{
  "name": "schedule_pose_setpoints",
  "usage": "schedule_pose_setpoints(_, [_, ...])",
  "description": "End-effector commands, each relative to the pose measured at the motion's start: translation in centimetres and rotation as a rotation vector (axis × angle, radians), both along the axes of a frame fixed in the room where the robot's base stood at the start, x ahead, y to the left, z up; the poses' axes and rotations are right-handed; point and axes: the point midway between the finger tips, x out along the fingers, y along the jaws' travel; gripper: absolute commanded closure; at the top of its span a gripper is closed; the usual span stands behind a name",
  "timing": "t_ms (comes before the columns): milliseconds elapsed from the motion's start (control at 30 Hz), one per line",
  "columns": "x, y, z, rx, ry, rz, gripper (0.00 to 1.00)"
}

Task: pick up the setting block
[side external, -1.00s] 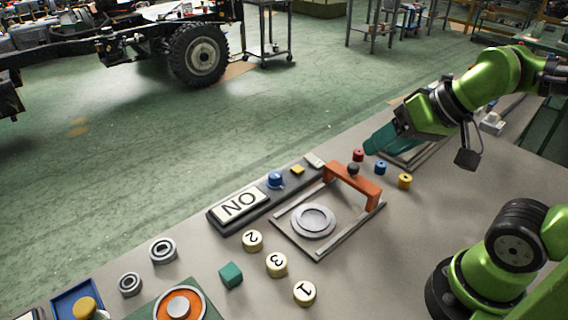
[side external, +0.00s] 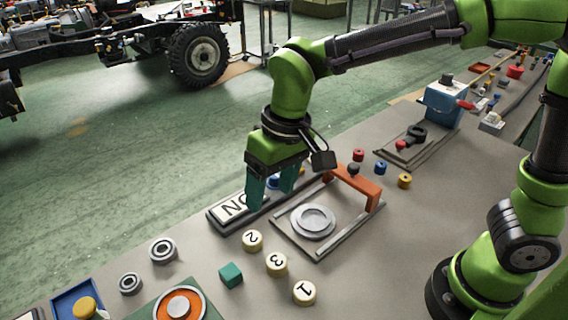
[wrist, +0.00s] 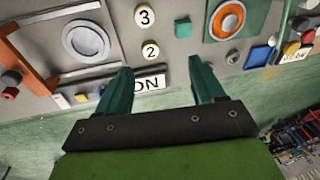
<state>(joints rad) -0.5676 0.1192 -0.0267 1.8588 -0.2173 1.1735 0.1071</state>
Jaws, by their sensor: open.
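The setting block is most likely the small teal cube (side external: 231,274), which lies on the bench in front of the ON plate. It also shows as a teal cube (wrist: 182,28) near the top of the wrist view. My gripper (side external: 272,196) hangs over the ON plate (side external: 234,207), behind and to the right of the cube and apart from it. Its teal fingers are spread and empty in the wrist view (wrist: 160,66). The fingers hide part of the plate.
Numbered round discs (side external: 277,265) lie right of the cube. The fixture with an orange bridge (side external: 353,184) stands behind them. Bearing rings (side external: 163,250) lie to the left, and a green plate with an orange ring (side external: 180,304) is in front. Bare bench surrounds the cube.

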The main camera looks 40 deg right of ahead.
Motion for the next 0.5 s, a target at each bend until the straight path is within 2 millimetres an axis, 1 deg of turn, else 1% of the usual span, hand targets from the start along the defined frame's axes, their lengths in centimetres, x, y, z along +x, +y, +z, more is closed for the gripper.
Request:
schedule_pose_setpoints(33, [0.5,2.4,-1.1,-0.033,0.032,0.027,0.32])
schedule_pose_setpoints(100, [1.0,4.9,-2.2,-0.074,0.061,0.043,0.32])
schedule_pose_setpoints(200, [1.7,7.8,-3.3,-0.123,0.087,0.040,0.32])
schedule_pose_setpoints(267, [2.1,8.9,-3.4,-0.142,0.094,0.024,0.32])
schedule_pose_setpoints(400, [3.1,9.2,-1.8,-0.149,0.087,-0.041,0.32])
schedule_pose_setpoints(500, [2.8,8.9,-2.7,-0.159,0.107,-0.064,0.32])
